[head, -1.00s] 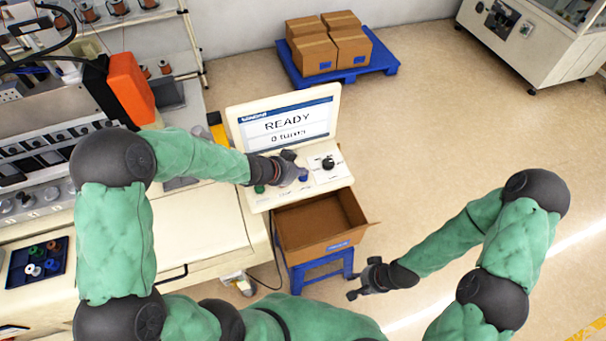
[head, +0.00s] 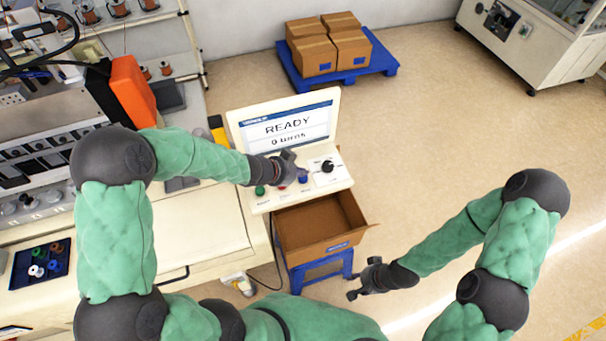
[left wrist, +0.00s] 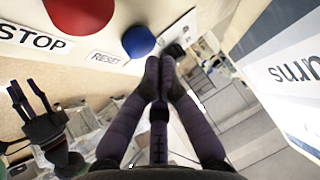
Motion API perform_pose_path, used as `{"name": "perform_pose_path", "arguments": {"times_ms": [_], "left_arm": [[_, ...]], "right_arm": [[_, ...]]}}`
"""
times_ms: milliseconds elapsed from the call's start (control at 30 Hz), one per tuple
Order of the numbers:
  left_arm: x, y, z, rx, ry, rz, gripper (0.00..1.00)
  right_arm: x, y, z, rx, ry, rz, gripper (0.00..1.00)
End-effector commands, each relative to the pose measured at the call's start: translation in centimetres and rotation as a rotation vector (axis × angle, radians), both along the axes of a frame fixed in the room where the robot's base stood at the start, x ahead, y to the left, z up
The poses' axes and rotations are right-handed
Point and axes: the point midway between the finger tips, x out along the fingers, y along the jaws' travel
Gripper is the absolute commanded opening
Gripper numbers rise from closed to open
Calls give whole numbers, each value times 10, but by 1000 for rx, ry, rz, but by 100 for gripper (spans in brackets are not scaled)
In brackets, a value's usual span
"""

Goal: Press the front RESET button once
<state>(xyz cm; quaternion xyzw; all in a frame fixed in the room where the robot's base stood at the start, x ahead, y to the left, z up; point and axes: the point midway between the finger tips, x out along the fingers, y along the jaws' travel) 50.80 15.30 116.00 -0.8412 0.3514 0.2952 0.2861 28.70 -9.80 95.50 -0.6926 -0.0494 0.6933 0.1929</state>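The blue RESET button (head: 303,178) is on the sloped panel of the cream control console (head: 345,183). In the left wrist view the blue button (left wrist: 138,42) is large, with a printed RESET label (left wrist: 105,57) beside it. My left gripper (head: 297,164) is over the panel, just behind the blue button. Its fingers (left wrist: 160,66) are together and empty, with the tips close to the button; contact cannot be told. My right gripper (head: 362,280) is open and empty, away from the console; it also shows in the left wrist view (left wrist: 25,95).
The red STOP button (left wrist: 78,12) is beside the blue one. A green button (head: 260,190) and a black knob (head: 327,166) are on the same panel. The screen (head: 288,127) above reads READY. An open cardboard box (head: 315,225) stands below the console.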

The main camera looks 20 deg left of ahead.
Motion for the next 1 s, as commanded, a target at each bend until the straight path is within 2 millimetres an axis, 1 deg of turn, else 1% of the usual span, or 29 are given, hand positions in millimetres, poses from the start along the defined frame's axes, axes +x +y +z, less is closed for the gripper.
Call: {"name": "perform_pose_path", "arguments": {"times_ms": [67, 467, 567, 1000], "left_arm": [[0, 0, 5, -1, 0, 1, 0], [0, 0, 6, 0, -1, 0, 0], [0, 0, 12, -1, -1, 1, 0], [0, 0, 51, 0, -1, 0, 0]], "right_arm": [[0, 0, 5, 0, 0, 0, 40], [0, 0, 6, 0, 0, 0, 40], [0, 0, 11, 0, 0, 0, 40], [0, 0, 49, 0, 0, 0, 40]]}}
